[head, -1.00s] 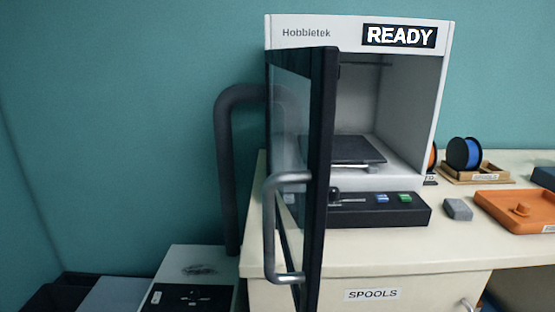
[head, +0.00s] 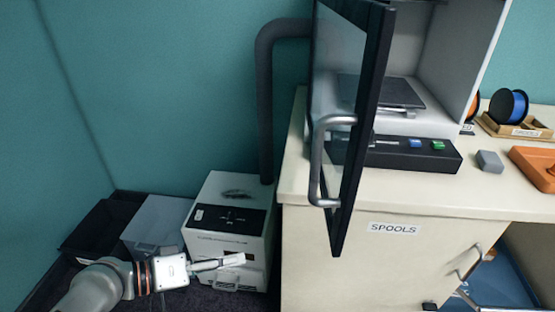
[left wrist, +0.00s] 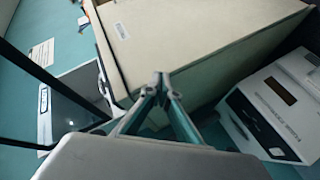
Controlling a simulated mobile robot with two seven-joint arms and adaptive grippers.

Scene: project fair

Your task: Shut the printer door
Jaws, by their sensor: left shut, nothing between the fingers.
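The printer (head: 435,70) stands on the cream cabinet top with its front open and a bed plate visible inside. Its door (head: 372,90) is a dark-framed glass panel with a curved grey handle (head: 318,165). The door stands swung wide open toward me, past the cabinet's front edge. My left gripper (head: 238,260) is low at the left, below and left of the door handle and apart from it, in front of the white boxy unit. Its fingers also show in the left wrist view (left wrist: 160,84), shut and empty. My right gripper is not in view.
A dark hose (head: 265,110) runs behind the door. A white boxy unit (head: 230,205) and dark bins (head: 100,230) stand left of the cabinet (head: 340,260). A control box (head: 420,154), grey block (head: 489,161), orange tray (head: 535,165) and blue spool (head: 508,106) are on top.

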